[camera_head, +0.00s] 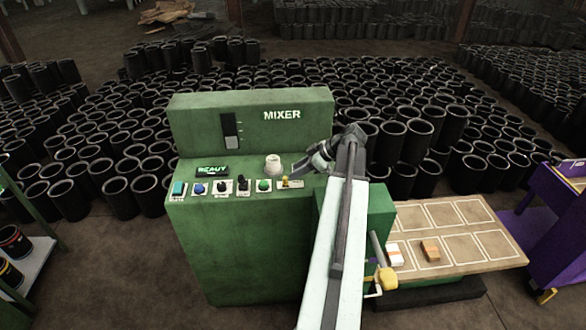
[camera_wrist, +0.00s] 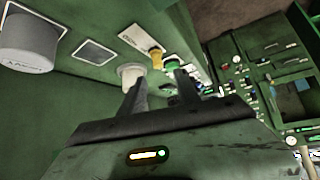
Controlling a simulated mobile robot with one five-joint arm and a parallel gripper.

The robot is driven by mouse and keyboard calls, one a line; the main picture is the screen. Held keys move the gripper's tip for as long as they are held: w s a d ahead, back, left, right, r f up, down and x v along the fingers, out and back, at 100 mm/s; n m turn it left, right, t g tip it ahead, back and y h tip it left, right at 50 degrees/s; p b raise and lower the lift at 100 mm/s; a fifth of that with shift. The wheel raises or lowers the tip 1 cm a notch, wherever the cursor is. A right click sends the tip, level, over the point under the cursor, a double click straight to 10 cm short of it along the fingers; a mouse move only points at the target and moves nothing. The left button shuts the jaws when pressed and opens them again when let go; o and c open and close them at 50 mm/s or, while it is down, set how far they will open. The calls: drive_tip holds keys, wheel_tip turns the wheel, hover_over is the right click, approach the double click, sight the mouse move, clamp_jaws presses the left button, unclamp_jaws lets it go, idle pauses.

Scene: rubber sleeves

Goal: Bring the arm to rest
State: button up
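My gripper (camera_head: 303,166) hangs over the right end of the green mixer's (camera_head: 230,250) control panel, right of a white knob (camera_head: 273,163). In the wrist view my gripper's (camera_wrist: 160,85) two dark fingers stand apart with nothing seen between them, so it is open. A yellow switch (camera_wrist: 155,57) and a green button (camera_wrist: 175,63) show beyond the fingertips. I cannot tell whether the fingers touch the panel. My pale arm reaches up from the bottom of the head view and hides part of the mixer's right side.
The panel carries a row of controls, among them a blue button (camera_head: 199,189) and a lit display (camera_head: 212,171). A wooden board (camera_head: 470,240) with marked squares and two small blocks lies right. Many black sleeves (camera_head: 110,130) stand behind. A purple machine (camera_head: 555,215) is far right.

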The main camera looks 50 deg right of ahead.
drive_tip(key=shift+w+a+f, duration=0.1)
drive_tip(key=w+a, duration=0.2)
drive_tip(key=a, duration=0.1)
drive_tip(key=w+a+f+g, duration=0.1)
drive_tip(key=a, duration=0.3)
drive_tip(key=w+a+f+g, duration=0.1)
drive_tip(key=w+a, duration=0.1)
drive_tip(key=a, duration=0.1)
drive_tip(key=shift+w+a+f+m+y, duration=0.1)
drive_tip(key=shift+w+a+m+y, duration=0.2)
drive_tip(key=shift+y, duration=0.1)
drive_tip(key=w+a+f+m+g+h, duration=0.1)
drive_tip(key=a+f+m+g+h, duration=0.1)
drive_tip(key=a, duration=1.7)
drive_tip(key=w+a+f+m+g+h, duration=0.1)
drive_tip(key=a+g, duration=0.3)
drive_tip(key=a, duration=1.4)
drive_tip(key=shift+a+f+m+h, duration=0.45)
drive_tip(key=shift+f+h, duration=0.25)
drive_tip(key=shift+f, duration=0.2)
drive_tip(key=shift+w+d, duration=0.1)
drive_tip(key=shift+d, duration=0.05)
